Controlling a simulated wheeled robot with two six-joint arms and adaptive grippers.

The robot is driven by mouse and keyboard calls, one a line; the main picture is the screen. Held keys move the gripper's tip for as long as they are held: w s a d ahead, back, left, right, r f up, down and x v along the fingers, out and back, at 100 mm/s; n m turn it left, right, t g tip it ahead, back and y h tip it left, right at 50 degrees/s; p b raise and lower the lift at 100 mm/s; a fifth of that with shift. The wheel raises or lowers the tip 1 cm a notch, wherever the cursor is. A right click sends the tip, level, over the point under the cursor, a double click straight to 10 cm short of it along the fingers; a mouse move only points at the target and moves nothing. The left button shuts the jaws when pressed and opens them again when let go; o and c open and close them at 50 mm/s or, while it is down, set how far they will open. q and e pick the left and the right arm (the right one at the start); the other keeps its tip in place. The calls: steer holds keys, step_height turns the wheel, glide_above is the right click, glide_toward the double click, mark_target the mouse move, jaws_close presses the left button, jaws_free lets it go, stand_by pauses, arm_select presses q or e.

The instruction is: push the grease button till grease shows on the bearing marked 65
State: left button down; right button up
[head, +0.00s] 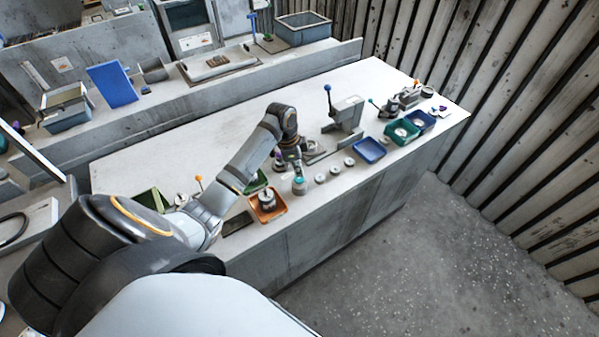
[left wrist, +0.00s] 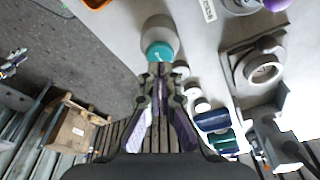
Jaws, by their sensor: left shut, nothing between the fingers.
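A small grey pot with a teal top (head: 299,185) stands near the bench's front edge. It also shows in the left wrist view (left wrist: 160,50), straight beyond my fingertips. My left gripper (head: 290,168) is shut and empty, its tips (left wrist: 160,70) close to the teal top; I cannot tell if they touch. Several pale round bearings (head: 335,170) lie in a row to the pot's right. Their markings are too small to read, so I cannot tell which is 65, and no grease is discernible. My right gripper is in neither view.
An orange tray (head: 283,209) with a round part sits left of the pot. A blue tray (head: 369,151) and a green tray (head: 389,134) stand to the right. A grey press-like fixture (head: 349,112) stands behind the row. The bench's back middle is clear.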

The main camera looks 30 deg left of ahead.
arm_select(q)
steer(key=shift+f, duration=0.15)
steer(key=shift+f+b, duration=0.55)
steer(key=shift+f, duration=0.8)
steer(key=shift+r, duration=0.1)
steer(key=shift+r+p, duration=0.8)
steer(key=shift+p, duration=0.35)
steer(key=shift+f, duration=0.2)
